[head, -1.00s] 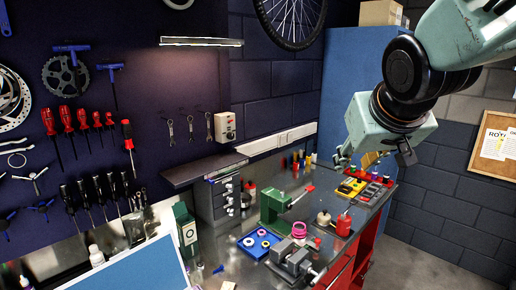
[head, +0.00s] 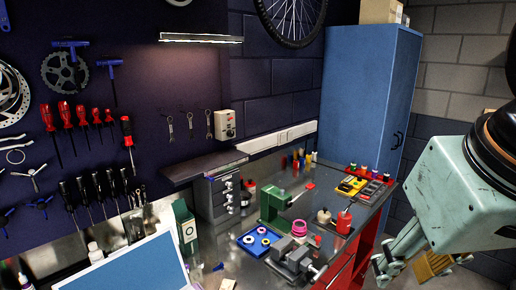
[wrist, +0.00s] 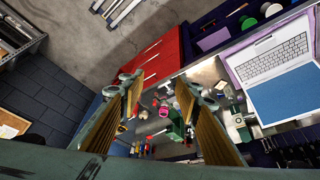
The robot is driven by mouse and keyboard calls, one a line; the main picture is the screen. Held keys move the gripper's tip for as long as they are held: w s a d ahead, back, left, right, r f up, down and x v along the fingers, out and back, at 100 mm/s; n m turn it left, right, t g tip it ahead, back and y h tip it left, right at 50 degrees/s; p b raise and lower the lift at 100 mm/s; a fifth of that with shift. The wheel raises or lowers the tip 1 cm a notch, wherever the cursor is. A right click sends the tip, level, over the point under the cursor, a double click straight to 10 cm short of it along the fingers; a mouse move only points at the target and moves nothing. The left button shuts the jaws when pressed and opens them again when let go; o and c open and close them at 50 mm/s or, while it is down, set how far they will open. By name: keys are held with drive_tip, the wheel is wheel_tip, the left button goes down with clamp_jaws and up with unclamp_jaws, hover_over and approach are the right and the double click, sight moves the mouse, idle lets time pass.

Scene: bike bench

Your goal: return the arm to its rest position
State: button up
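My gripper (head: 418,268) is at the lower right of the head view, out to the right of the workbench and its red cabinet side (head: 352,258). Part of it is cut off by the frame's bottom edge. In the wrist view my gripper (wrist: 158,88) shows its two fingers well apart, with nothing between them. The bench with its small items appears far below, through the gap.
The bench holds a green arbor press (head: 275,207), a grey vise (head: 292,262), a blue tray (head: 247,246), a red bottle (head: 344,222) and a laptop (wrist: 275,60). A blue cabinet (head: 365,90) stands behind. Bare floor (wrist: 95,45) shows beside the bench.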

drive_tip(key=s+a+f, duration=0.1)
drive_tip(key=s, duration=0.4)
drive_tip(key=shift+s+f+g, duration=0.3)
drive_tip(key=shift+s+g, duration=0.05)
drive_tip(key=shift+g, duration=0.05)
idle(0.8)
drive_tip(key=shift+f+b, duration=0.65)
drive_tip(key=shift+b, duration=0.15)
drive_tip(key=shift+f, duration=0.1)
wheel_tip(320, 180, down, 12)
drive_tip(key=b, duration=1.2)
drive_tip(key=shift+r, duration=0.35)
drive_tip(key=shift+r+p, duration=0.45)
drive_tip(key=shift+p, duration=0.3)
drive_tip(key=shift+c, duration=0.2)
